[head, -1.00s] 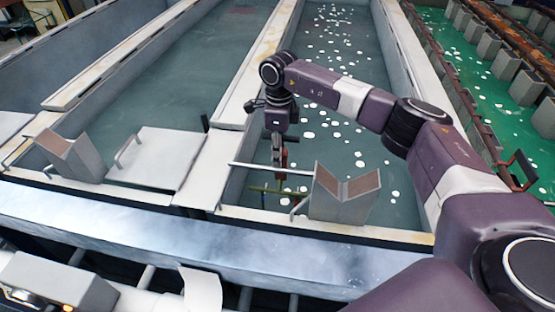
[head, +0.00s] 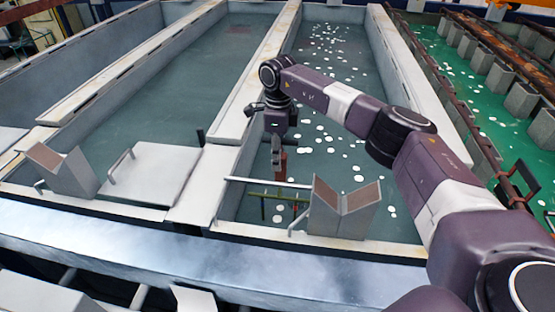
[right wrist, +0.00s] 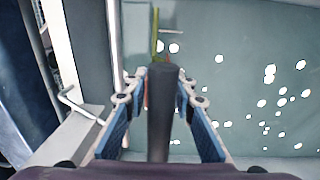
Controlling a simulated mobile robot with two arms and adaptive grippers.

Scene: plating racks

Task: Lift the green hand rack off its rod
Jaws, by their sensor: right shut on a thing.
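The green hand rack (head: 280,196) shows in the head view as thin green bars with a reddish upright stem (head: 279,165), inside the tank near its front end. The pale rod (head: 267,182) crosses the tank in front of the stem; whether the rack touches it I cannot tell. My right gripper (head: 277,146) is above the rack. In the right wrist view, my right gripper (right wrist: 161,105) has its blue-padded fingers closed around the rack's dark handle (right wrist: 162,115), with a green bar (right wrist: 155,35) beyond. My left gripper is not in view.
A V-shaped grey block (head: 342,208) stands right of the rack on the tank's front edge. Another V-block (head: 62,170) and a grey lid with a handle (head: 152,172) are to the left. Open liquid with white floating spots lies behind the rack.

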